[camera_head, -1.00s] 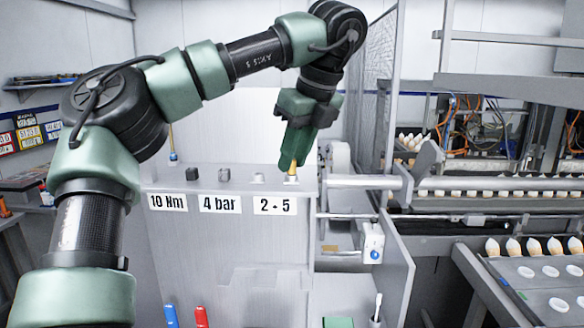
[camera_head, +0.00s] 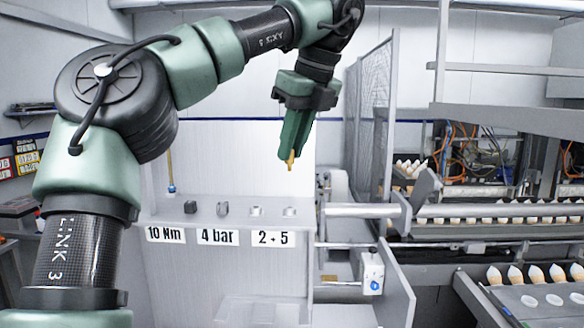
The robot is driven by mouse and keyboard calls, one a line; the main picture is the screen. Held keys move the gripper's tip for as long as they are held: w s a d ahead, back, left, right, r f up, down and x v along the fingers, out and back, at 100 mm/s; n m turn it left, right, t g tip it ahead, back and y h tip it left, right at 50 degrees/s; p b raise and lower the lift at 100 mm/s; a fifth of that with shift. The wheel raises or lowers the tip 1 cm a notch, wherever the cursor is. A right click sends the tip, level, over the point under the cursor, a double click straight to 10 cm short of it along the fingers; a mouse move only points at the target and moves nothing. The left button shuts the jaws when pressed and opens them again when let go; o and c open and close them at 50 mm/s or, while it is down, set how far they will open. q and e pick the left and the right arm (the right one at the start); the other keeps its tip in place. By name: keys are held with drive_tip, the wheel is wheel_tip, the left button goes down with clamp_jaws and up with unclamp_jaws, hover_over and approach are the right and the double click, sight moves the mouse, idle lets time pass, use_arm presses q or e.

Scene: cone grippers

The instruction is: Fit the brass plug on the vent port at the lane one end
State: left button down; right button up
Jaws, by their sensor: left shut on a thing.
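My left gripper (camera_head: 293,157) is shut on the brass plug (camera_head: 291,161), a small gold-coloured piece that tapers downward. The gripper points down and holds the plug in the air above the right end of the grey shelf (camera_head: 240,221). A small round pale fitting (camera_head: 289,211) sits on the shelf below the plug, clear of it. A similar fitting (camera_head: 256,211) is to its left, above the "2 + 5" label (camera_head: 273,238). I cannot tell which place is the vent port. My right gripper is not in view.
Two small dark fittings, one blocky (camera_head: 190,207) and one (camera_head: 222,209) beside it, stand on the shelf. A thin brass rod (camera_head: 170,170) stands behind at left. A mesh guard (camera_head: 372,120) and a conveyor with several cones (camera_head: 500,211) are at right.

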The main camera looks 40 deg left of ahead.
use_arm(q)
wheel_tip(320, 180, up, 2)
drive_tip(key=shift+r+p, duration=1.2)
drive_tip(key=shift+p, duration=0.25)
drive_tip(key=shift+r+p, duration=0.45)
drive_tip(key=shift+r, duration=0.65)
